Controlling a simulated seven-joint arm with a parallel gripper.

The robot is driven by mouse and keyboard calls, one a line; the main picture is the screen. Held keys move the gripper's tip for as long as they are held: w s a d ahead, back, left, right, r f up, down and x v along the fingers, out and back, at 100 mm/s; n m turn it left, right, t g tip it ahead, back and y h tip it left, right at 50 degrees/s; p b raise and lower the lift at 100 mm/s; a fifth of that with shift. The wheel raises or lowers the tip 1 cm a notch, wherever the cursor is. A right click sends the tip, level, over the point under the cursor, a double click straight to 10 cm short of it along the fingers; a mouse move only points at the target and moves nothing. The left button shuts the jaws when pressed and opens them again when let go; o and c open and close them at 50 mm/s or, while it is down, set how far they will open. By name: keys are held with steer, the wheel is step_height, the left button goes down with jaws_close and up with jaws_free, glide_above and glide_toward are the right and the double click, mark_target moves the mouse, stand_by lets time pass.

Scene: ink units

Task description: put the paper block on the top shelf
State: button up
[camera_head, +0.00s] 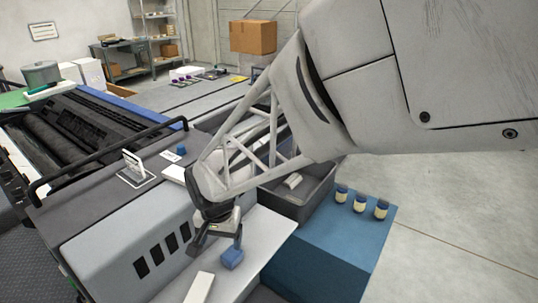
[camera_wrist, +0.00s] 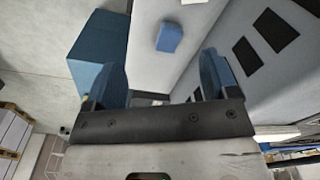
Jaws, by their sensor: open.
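A white block (camera_head: 199,288), which looks like the paper block, lies on the pale shelf (camera_head: 262,237) along the machine's side. Its edge shows at the top of the wrist view (camera_wrist: 193,2). A small blue block (camera_head: 232,258) lies on the same shelf; the wrist view also shows it (camera_wrist: 169,37), ahead of the fingers. My gripper (camera_head: 217,246) is over the shelf close to the blue block, and its two fingers are apart with nothing between them in the wrist view (camera_wrist: 160,78). I cannot identify which surface is the top shelf; a shelf rack (camera_head: 158,28) stands far back.
A blue cabinet (camera_head: 335,245) with three small jars (camera_head: 360,203) stands right of the shelf. A grey bin (camera_head: 318,195) behind it holds a white piece (camera_head: 293,180). The vented machine side (camera_head: 120,245) borders the shelf at left. Floor at right is clear.

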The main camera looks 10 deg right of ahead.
steer(key=s+d+r+n+t, duration=0.1)
steer(key=s+d+r, duration=0.6)
steer(key=d, duration=0.3)
steer(key=s+d+r+n+t, duration=0.1)
steer(key=s+d+r+n, duration=0.1)
steer(key=s+d+r, duration=0.5)
steer(key=s+d, duration=0.1)
steer(key=d, duration=0.3)
steer(key=shift+s+d, duration=0.15)
